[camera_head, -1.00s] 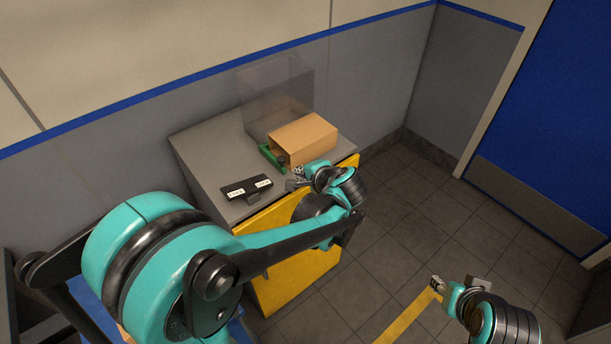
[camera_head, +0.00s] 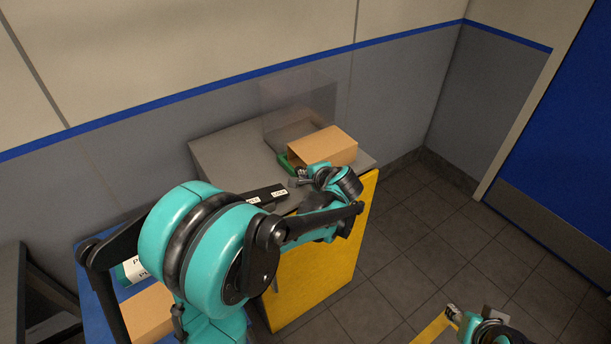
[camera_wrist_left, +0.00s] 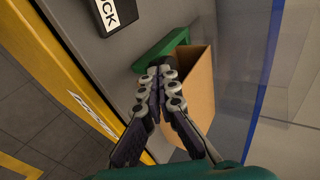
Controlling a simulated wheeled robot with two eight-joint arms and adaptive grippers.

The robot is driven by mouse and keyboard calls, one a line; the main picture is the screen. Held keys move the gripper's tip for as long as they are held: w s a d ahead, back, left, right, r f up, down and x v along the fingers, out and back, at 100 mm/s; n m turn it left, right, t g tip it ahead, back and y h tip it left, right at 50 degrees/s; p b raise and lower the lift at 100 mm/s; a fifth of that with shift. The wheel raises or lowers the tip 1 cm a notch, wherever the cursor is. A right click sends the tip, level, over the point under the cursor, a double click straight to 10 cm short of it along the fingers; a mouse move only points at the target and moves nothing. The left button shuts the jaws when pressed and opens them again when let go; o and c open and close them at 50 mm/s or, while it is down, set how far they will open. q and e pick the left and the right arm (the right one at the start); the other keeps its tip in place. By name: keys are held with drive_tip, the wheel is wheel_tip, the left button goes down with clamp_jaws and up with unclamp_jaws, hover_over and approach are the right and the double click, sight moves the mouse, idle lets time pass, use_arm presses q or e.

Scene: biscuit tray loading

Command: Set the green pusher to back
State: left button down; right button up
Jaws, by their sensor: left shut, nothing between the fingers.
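The green pusher (camera_head: 284,163) is on the grey bench top, at the open left end of a cardboard box (camera_head: 325,146). In the left wrist view the green pusher (camera_wrist_left: 162,48) shows as a bar just beyond my fingertips, beside the box (camera_wrist_left: 200,85). My left gripper (camera_head: 297,181) is near the bench's front edge, close to the pusher and box. In the left wrist view my left gripper (camera_wrist_left: 160,73) is shut and empty; I cannot tell if its tips touch the pusher. My right gripper (camera_head: 453,313) is low at the right, too small to read.
A clear guard (camera_head: 300,105) stands behind the box. A black labelled bar (camera_head: 268,194) lies at the bench front, partly behind my left arm. The bench's yellow front (camera_head: 340,255) faces open floor. A blue surface (camera_head: 95,270) at lower left holds another carton.

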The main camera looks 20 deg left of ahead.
use_arm(q)
drive_tip(key=w+a, duration=0.2)
drive_tip(key=a, duration=0.2)
drive_tip(key=w+a, duration=0.3)
drive_tip(key=a, duration=0.2)
drive_tip(key=w+a, duration=0.3)
drive_tip(key=a, duration=0.1)
drive_tip(key=shift+a, duration=0.2)
drive_tip(key=shift+s+d, duration=0.2)
drive_tip(key=shift+d, duration=0.05)
drive_tip(key=s+d, duration=0.1)
drive_tip(key=s+d+r, duration=0.1)
drive_tip(key=d, duration=0.1)
drive_tip(key=s+d+r+p, duration=0.1)
drive_tip(key=shift+s+d+r, duration=0.1)
drive_tip(key=shift+s+d, duration=0.05)
drive_tip(key=shift+s, duration=0.1)
drive_tip(key=p+v, duration=0.2)
drive_tip(key=v, duration=0.5)
use_arm(e)
drive_tip(key=r, duration=0.1)
drive_tip(key=s+d+r, duration=0.1)
drive_tip(key=r, duration=0.1)
drive_tip(key=shift+s+d, duration=0.3)
drive_tip(key=shift+d, duration=0.1)
